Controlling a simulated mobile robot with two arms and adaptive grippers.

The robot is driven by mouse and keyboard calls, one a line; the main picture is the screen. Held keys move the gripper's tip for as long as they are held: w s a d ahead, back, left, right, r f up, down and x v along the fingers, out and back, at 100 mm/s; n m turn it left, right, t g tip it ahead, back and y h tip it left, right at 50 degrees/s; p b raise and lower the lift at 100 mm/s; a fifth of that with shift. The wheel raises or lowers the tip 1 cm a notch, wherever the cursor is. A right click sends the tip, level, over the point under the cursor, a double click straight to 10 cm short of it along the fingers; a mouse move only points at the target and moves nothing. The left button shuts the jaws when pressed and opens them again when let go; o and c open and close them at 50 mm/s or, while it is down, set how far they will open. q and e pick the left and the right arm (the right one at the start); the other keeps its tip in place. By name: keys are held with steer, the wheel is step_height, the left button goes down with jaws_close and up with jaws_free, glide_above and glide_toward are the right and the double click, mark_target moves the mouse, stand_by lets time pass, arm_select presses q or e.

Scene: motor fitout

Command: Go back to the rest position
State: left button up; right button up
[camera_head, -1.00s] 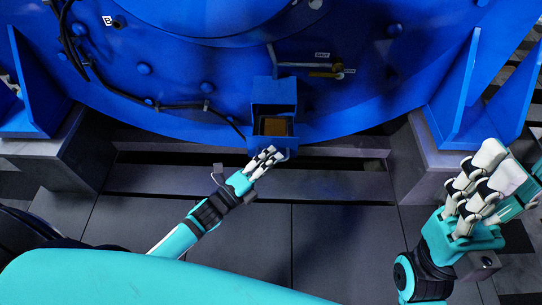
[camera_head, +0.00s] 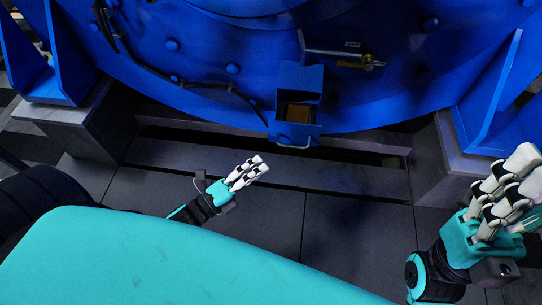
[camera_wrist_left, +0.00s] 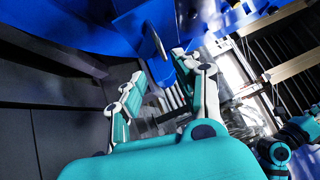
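My left gripper (camera_head: 256,166), a teal hand with white fingers, is over the dark floor, below and left of the open blue box and apart from it. In the left wrist view its fingers (camera_wrist_left: 163,78) stand apart with nothing held between them. My right gripper (camera_head: 510,172) is at the right edge of the head view, its white fingers pointing up and partly cut off by the frame. It shows no held object, but its finger gap is unclear.
The blue box (camera_head: 298,84) with a brownish inside and a wire handle sits on the front of a large blue motor housing (camera_head: 215,40). Grey blocks (camera_head: 70,122) stand on either side below it. Dark floor plates (camera_head: 335,220) between them are clear.

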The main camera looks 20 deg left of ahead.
arm_select(q)
steer(key=shift+s+a, duration=0.25)
steer(key=shift+s, duration=0.15)
